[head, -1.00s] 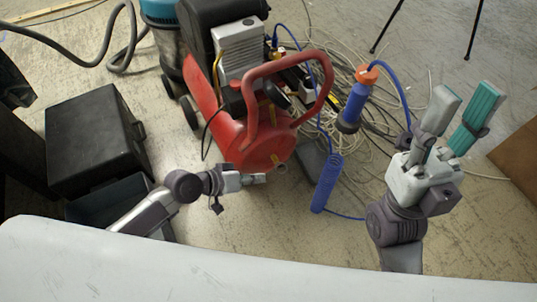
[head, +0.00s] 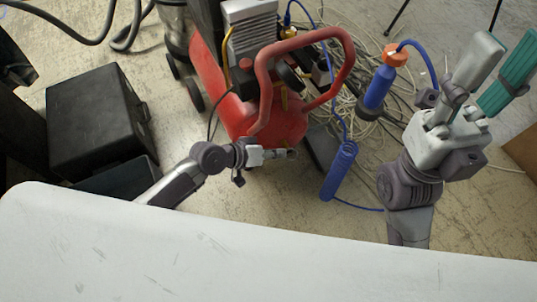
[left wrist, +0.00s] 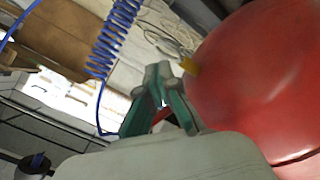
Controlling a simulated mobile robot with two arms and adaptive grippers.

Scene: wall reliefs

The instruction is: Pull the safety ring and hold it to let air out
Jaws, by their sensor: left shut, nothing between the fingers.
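The red air compressor (head: 283,120) stands on the floor beyond my white front. A yellow fitting (left wrist: 189,66) sticks out of its red tank in the left wrist view. I cannot make out the safety ring in either view. My left gripper (head: 278,154) is just below the lower end of the tank in the head view. Its green-lined fingers (left wrist: 158,78) are shut and empty, with the tips left of the yellow fitting and seemingly apart from it. My right gripper (head: 508,62) is open and empty, raised at the right.
A blue coiled hose (head: 340,170) and a blue tool with orange top (head: 379,85) lie right of the compressor among tangled pale cables. A black case (head: 97,122) is at left. Bare floor (head: 262,208) shows below the left gripper.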

